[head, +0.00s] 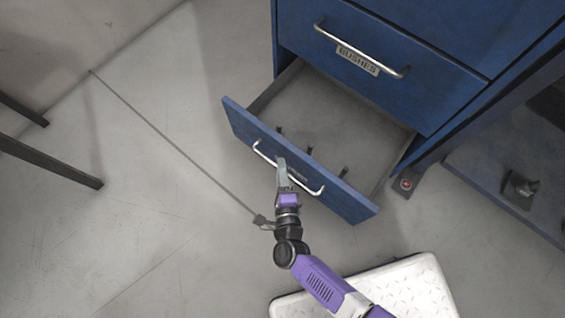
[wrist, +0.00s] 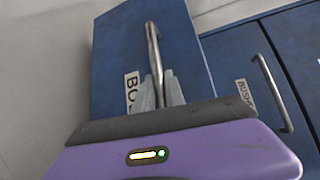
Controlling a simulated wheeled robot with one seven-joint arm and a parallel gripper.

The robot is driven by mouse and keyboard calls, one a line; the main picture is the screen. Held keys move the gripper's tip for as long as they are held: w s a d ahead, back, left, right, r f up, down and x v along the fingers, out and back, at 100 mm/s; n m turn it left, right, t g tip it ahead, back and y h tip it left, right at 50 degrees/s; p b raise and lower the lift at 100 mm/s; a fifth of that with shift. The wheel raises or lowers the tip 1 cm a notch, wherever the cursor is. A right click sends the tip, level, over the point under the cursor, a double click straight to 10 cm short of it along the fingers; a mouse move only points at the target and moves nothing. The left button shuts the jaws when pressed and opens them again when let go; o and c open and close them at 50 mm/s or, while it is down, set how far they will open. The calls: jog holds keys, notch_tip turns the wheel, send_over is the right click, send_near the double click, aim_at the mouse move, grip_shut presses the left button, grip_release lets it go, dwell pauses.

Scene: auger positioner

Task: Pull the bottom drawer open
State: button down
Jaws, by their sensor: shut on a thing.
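The bottom drawer (head: 237,119) of the blue cabinet stands pulled out in the head view, with its grey inside showing. Several small dark upright items stand inside it behind the front panel. The drawer's silver bar handle (head: 308,188) runs along the front. My gripper (head: 282,166) is shut on this handle near its middle. In the wrist view my gripper (wrist: 162,92) has its grey fingers around the handle (wrist: 152,45), against the blue drawer front (wrist: 115,50). The label there is partly hidden by the fingers.
A shut upper drawer with its own handle (head: 360,52) and a label is above. A dark thin-legged piece of furniture (head: 60,160) stands at left. A blue shelf (head: 500,190) with dark items is at right. The grey floor left of the drawer is clear apart from a thin line.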

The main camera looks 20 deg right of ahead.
jog(key=shift+s, duration=0.1)
jog(key=c, duration=1.4)
grip_release()
jog(key=s+a+r+p, duration=0.1)
jog(key=s+p, duration=0.1)
jog(key=s, duration=0.5)
jog(key=shift+s, duration=0.3)
jog(key=shift+a, duration=0.1)
